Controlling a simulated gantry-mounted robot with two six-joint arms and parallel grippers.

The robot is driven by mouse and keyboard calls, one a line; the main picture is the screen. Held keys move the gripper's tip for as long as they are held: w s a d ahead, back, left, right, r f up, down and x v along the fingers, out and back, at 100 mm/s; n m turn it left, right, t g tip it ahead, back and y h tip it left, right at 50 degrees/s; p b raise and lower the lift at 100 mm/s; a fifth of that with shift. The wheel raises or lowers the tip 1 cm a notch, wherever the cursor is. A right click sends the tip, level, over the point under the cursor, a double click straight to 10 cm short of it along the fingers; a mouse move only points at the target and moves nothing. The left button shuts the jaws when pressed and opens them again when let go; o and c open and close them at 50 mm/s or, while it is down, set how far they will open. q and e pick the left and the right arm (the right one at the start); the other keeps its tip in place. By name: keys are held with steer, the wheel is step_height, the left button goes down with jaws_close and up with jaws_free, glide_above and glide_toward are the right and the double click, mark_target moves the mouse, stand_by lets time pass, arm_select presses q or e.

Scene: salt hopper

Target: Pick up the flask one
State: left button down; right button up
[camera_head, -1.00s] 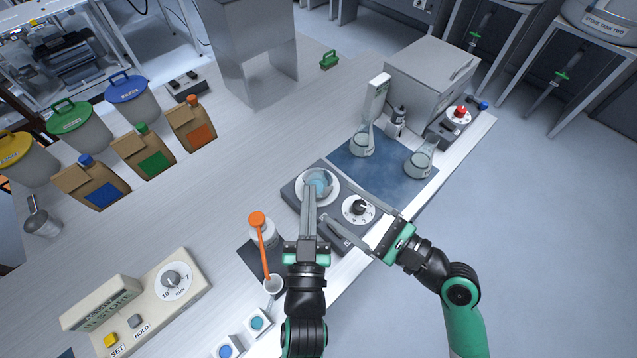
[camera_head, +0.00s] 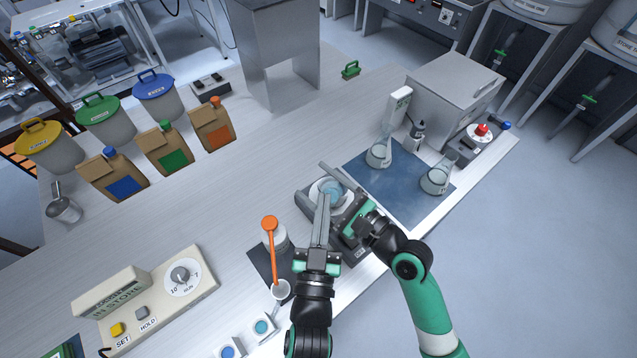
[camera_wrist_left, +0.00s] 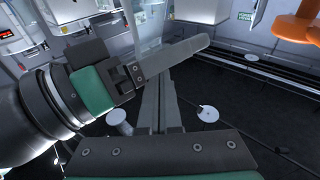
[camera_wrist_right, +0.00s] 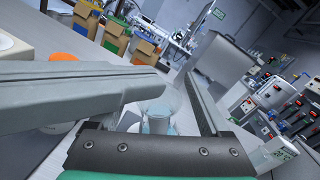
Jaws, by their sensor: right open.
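A clear glass flask with pale blue liquid (camera_head: 330,187) stands on the dark stirrer plate (camera_head: 305,203). Two more clear conical flasks, one at the left (camera_head: 379,154) and one at the right (camera_head: 437,179), stand on the blue mat (camera_head: 402,200). My right gripper (camera_head: 327,194) is open at the stirrer, one finger passing behind its flask. In the right wrist view the flask (camera_wrist_right: 158,120) shows between the fingers; contact cannot be told. My left gripper (camera_head: 323,203) is shut and empty, its fingers together in front of the stirrer, overlapping the right gripper in the head view.
The bench's middle left is clear.

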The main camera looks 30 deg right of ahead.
jaws_close()
arm_select(q)
steer(key=shift+r, duration=0.15)
arm_select(e)
steer(key=shift+d, duration=0.1)
stand_by(0.4)
arm_select(q)
steer(key=v, duration=1.2)
